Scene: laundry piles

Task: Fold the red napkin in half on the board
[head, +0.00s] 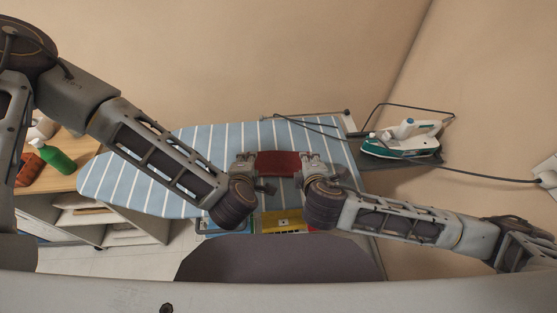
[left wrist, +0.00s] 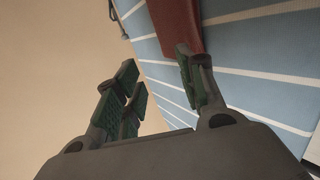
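The red napkin (head: 278,163) lies on the blue, white-striped ironing board (head: 215,143), between my two grippers. It looks like a flat rectangle; I cannot tell whether it is folded. It also shows at the top of the left wrist view (left wrist: 175,22). My left gripper (head: 244,157) is at its left side. In the left wrist view the left gripper's fingers (left wrist: 157,66) are apart with nothing held between them, and one fingertip overlaps the napkin's edge in the picture. My right gripper (head: 313,158) is at the napkin's right side; its finger opening is too small to judge.
A teal and white iron (head: 402,141) with a cord stands at the board's right end. Yellow (head: 283,222) and blue items lie below the board's near edge. The board's left part is clear.

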